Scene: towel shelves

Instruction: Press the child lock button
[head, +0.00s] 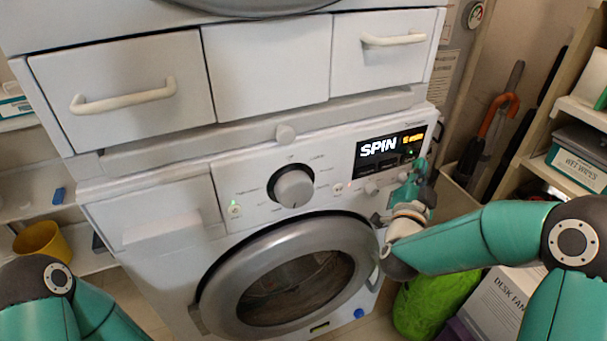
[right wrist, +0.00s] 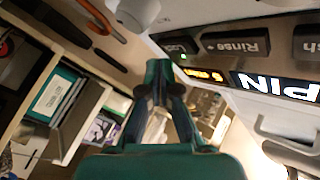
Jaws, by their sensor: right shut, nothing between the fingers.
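The washing machine's control panel (head: 330,185) has a lit display reading SPIN (head: 378,149) with orange text beside it. In the right wrist view the panel appears upside down, with a dark button labelled Lock (right wrist: 178,44) beside a small green light, and a Rinse button (right wrist: 236,45) next to it. My right gripper (head: 420,168) is at the panel's right end, just below the display, its fingers shut and empty. It also shows in the right wrist view (right wrist: 160,92), apart from the Lock button in the picture; the exact gap is unclear. My left gripper is out of view.
The round knob (head: 293,187) and the door (head: 290,275) lie left of my right arm. Drawers (head: 265,75) sit above the panel. Shelves with a wet wipes box (head: 578,168) stand at right, and a green bag (head: 430,303) lies below my right arm.

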